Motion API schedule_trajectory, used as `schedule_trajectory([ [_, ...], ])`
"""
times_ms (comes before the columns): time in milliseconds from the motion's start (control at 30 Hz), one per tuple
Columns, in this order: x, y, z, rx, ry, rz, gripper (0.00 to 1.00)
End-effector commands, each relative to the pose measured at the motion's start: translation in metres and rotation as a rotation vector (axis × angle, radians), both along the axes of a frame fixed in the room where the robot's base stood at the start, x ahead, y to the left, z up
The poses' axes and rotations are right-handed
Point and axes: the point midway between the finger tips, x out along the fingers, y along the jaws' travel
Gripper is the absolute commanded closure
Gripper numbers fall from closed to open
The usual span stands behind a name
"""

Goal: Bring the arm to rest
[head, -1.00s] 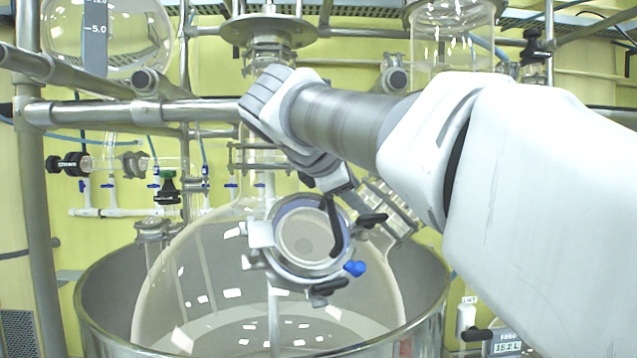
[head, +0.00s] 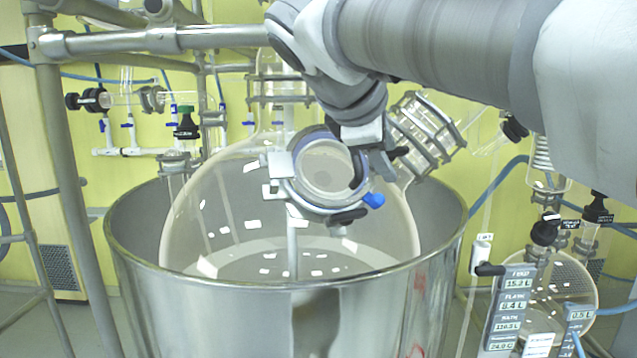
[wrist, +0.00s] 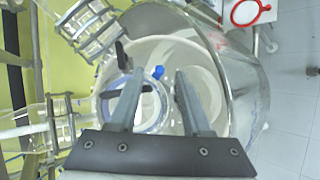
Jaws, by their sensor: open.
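My arm comes in from the right in the head view and reaches across above the big glass flask (head: 200,225). My gripper (wrist: 154,80) shows in the wrist view with its two fingers apart and nothing between them. In the head view the arm's end is in front of the flask's round port (head: 325,170), which has clamps and a blue knob (head: 373,200). The wrist view also shows this port, partly hidden behind the left finger. I cannot tell the exact gap between the fingers and the port.
The flask sits in a wide steel bath (head: 360,300). A metal pipe frame (head: 150,40) stands at the left. A flanged glass side neck (head: 425,135) is close to the arm. A display panel (head: 507,310) and a smaller round flask (head: 560,285) are at the lower right.

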Motion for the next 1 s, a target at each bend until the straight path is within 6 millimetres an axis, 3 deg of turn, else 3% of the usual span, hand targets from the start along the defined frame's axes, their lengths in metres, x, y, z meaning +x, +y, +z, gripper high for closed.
schedule_trajectory([
  [100, -0.033, -0.022, -0.049, 0.196, 0.007, -0.124, 0.51],
  [300, -0.091, -0.045, -0.133, 0.563, 0.004, -0.386, 0.51],
  [500, -0.146, -0.051, -0.211, 0.920, -0.012, -0.685, 0.51],
  [600, -0.165, -0.050, -0.237, 1.051, -0.023, -0.803, 0.51],
  [800, -0.181, -0.046, -0.262, 1.173, -0.031, -0.919, 0.51],
  [1000, -0.182, -0.046, -0.263, 1.181, -0.031, -0.928, 0.51],
])
